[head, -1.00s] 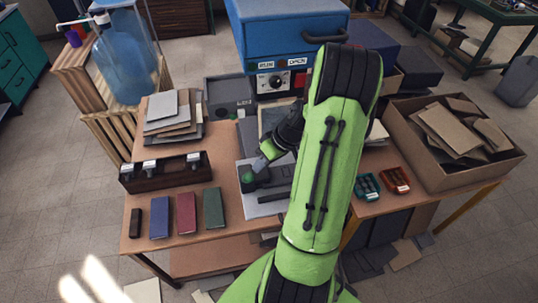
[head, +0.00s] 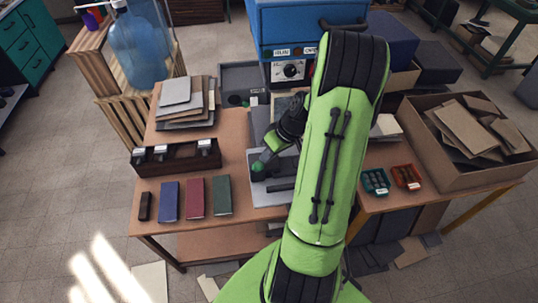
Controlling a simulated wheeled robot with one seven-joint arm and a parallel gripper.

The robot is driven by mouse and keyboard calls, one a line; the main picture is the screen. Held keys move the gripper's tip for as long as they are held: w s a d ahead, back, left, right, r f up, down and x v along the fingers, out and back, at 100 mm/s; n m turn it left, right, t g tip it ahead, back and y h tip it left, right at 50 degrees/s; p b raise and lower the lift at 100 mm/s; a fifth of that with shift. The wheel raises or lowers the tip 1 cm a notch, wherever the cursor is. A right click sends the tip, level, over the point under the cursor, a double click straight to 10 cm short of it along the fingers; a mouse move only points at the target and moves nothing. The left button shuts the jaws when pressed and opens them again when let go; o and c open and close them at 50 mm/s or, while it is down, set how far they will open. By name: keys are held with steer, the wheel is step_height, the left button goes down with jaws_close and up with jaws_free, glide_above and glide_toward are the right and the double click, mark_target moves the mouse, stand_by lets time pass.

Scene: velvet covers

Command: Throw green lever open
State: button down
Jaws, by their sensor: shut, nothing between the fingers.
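The green lever shows as a dark green round knob (head: 257,168) on a grey metal plate (head: 262,199) with dark bars, near the middle of the table. My gripper (head: 264,159) is at the knob's upper right, angled down to the left. It is shut and empty, very close to the knob; I cannot tell if they touch. My green arm hides the area to the right of the plate.
A blue machine (head: 305,26) with a dial panel stands behind. Left are stacked boards (head: 184,92), a dark wooden box (head: 177,158) and several small books (head: 195,198). A cardboard box (head: 450,172) and small trays (head: 375,181) are on the right.

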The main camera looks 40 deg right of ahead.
steer(key=shift+w+a, duration=0.15)
steer(key=shift+a, duration=0.05)
steer(key=shift+w+a+r+g+h+b, duration=0.15)
steer(key=shift+w+a+g+h+b, duration=0.25)
steer(key=shift+a+h, duration=0.25)
steer(key=shift+w+a+r+g+h+b, duration=0.1)
steer(key=shift+w+a+g+h+b, duration=0.15)
steer(key=shift+w+a+g+h, duration=0.25)
steer(key=w+a+g+h, duration=0.1)
steer(key=h, duration=0.1)
steer(key=w+a+g+h, duration=0.1)
steer(key=a+h, duration=0.1)
steer(key=a+f+g+h, duration=0.1)
steer(key=g+h, duration=0.1)
steer(key=shift+w+a+f+p, duration=0.1)
steer(key=shift+w+a+p, duration=0.05)
steer(key=shift+w+p, duration=0.2)
steer(key=shift+s+d+f+b, duration=0.35)
steer(key=shift+s+d+b, duration=0.1)
steer(key=shift+d, duration=0.2)
